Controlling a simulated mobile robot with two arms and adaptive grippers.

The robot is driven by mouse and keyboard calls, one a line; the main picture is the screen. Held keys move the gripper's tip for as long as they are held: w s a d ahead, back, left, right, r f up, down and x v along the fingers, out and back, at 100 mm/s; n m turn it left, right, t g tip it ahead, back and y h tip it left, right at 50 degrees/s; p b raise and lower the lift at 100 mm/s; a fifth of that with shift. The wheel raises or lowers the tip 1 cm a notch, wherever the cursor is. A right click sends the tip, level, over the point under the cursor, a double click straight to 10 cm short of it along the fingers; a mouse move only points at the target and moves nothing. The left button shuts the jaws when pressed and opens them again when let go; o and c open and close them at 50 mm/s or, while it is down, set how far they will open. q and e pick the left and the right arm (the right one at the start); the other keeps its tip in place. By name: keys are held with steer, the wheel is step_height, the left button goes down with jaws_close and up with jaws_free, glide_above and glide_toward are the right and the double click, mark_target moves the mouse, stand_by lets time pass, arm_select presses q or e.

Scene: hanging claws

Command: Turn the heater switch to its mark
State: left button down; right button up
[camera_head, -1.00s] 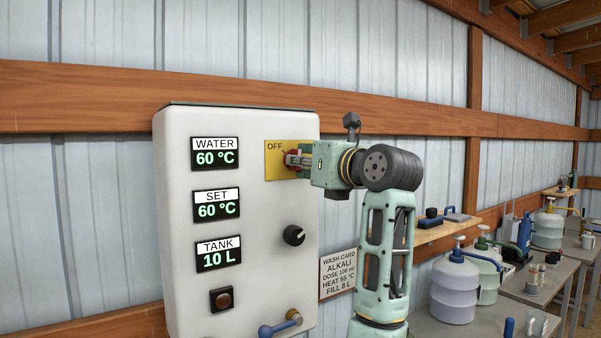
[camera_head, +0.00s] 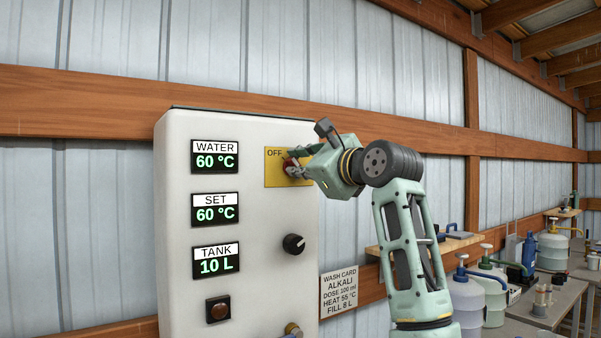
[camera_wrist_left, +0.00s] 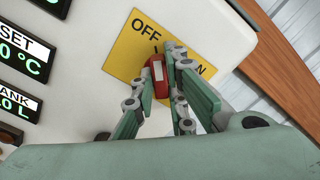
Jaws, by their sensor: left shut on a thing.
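The heater switch is a red knob (camera_head: 290,166) on a yellow plate (camera_head: 273,174) marked OFF, on the front of the white control box (camera_head: 262,240). In the left wrist view the red knob (camera_wrist_left: 158,76) has a pale bar on its face and sits on the yellow plate (camera_wrist_left: 122,55). OFF shows above it; the lettering at its right is partly hidden by a finger, with only an N clear. My left gripper (camera_head: 298,165) is shut on the knob, its fingers on either side. My right gripper is not in view.
The box has WATER (camera_head: 215,157), SET (camera_head: 215,209) and TANK (camera_head: 216,260) displays, a black dial (camera_head: 294,244) and a brown button (camera_head: 218,310). A wash card (camera_head: 338,292) hangs beside it. Shelves and benches with jugs (camera_head: 466,296) stand at the right.

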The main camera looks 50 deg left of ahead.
arm_select(q)
steer(key=shift+n, duration=0.4)
steer(key=c, duration=1.8)
jaws_free()
steer(key=shift+o, duration=0.2)
steer(key=shift+d, duration=0.1)
steer(key=s+d, duration=0.1)
steer(key=d, duration=1.1)
